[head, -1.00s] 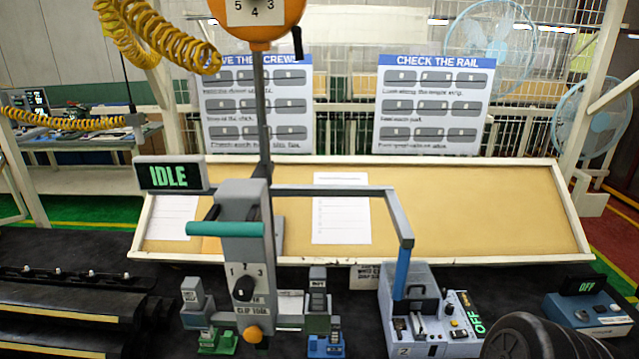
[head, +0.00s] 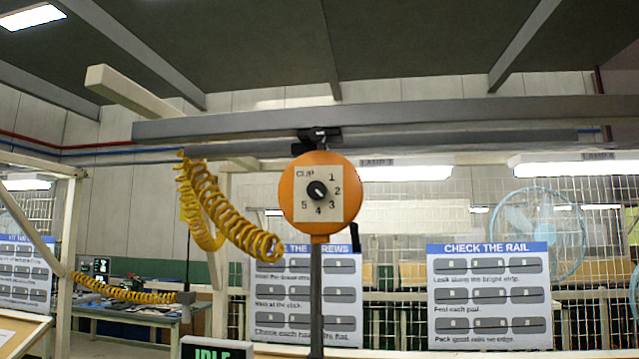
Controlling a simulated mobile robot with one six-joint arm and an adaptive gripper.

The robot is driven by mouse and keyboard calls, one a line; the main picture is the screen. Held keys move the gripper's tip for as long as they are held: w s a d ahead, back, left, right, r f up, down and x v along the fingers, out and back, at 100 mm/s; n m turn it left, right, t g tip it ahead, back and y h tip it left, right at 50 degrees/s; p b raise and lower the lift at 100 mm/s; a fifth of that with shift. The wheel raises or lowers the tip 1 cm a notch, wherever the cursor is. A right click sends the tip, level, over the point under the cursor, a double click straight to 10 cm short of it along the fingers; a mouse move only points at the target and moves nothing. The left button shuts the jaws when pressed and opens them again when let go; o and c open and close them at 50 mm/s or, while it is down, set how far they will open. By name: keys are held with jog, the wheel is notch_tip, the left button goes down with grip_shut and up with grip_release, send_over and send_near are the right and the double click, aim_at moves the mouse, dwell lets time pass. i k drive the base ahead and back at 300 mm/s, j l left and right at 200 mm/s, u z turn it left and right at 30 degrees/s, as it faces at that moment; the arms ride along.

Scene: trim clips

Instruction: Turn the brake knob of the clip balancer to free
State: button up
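The clip balancer (head: 291,212) is an orange disc hanging from an overhead rail in the middle of the head view. Its pale face plate reads CLIP with numbers 1 to 5 around a black dial knob (head: 317,190); I cannot read clearly where its pointer aims. A black lever-like part (head: 354,236) shows at the disc's lower right edge, pointing roughly down. I see no label for free, and cannot tell which part is the brake knob. A grey rod (head: 316,290) runs down from the disc. My gripper is not in view.
Instruction boards (head: 489,295) and a wire fence stand behind. An IDLE display (head: 217,348) shows at the bottom edge.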

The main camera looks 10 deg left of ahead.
aim_at(317, 134)
jog(key=k+u, duration=0.15)
jog(key=u, duration=0.25)
jog(key=k+u, duration=0.2)
jog(key=u, duration=0.2)
